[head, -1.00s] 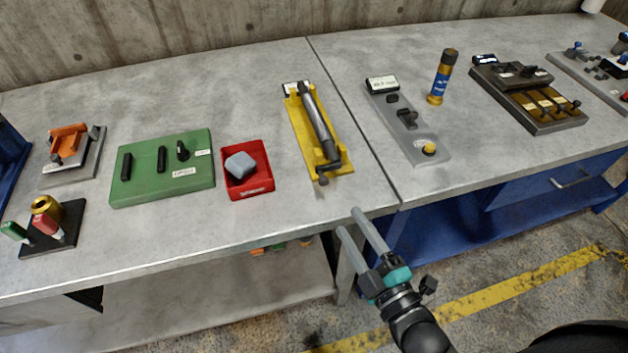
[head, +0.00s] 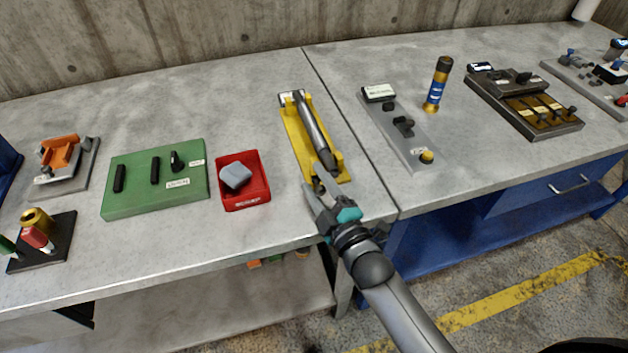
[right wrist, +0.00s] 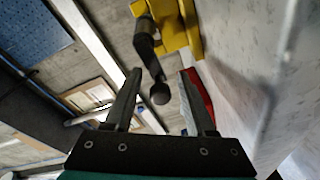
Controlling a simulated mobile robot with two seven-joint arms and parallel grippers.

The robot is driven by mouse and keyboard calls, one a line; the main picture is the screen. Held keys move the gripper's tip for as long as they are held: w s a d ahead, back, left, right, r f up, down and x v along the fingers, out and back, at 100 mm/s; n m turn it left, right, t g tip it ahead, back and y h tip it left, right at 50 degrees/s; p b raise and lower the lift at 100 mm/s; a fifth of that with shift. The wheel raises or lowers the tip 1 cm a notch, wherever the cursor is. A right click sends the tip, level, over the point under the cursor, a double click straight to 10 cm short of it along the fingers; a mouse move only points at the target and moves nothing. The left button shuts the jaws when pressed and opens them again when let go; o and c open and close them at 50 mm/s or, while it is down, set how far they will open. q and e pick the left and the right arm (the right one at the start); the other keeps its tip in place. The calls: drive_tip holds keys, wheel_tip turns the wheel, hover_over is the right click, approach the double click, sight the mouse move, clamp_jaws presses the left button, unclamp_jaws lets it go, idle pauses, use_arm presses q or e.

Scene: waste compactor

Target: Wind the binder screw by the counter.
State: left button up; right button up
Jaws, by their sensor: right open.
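The yellow fixture (head: 302,140) lies on the bench and carries a long dark-grey screw rod (head: 314,128). A small white-faced plate, perhaps the counter (head: 290,98), sits at its far end; I cannot read it. In the right wrist view, a dark crank arm (right wrist: 148,45) hangs from the yellow end (right wrist: 175,25) and ends in a round knob (right wrist: 160,94). My right gripper (head: 318,188) is at the fixture's near end. Its open fingers (right wrist: 160,90) stand either side of the knob, with gaps visible. In the head view the gripper mostly hides the crank. My left gripper is out of view.
A red tray (head: 262,192) with a grey block (head: 235,176) stands left of the fixture. A green panel (head: 135,195) is further left. A grey panel (head: 405,150) and a blue-gold cylinder (head: 437,88) are right. The bench's front edge runs under my right arm.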

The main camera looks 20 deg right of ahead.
drive_tip(key=shift+w+a, duration=0.1)
drive_tip(key=shift+w, duration=0.3)
clamp_jaws()
idle(0.4)
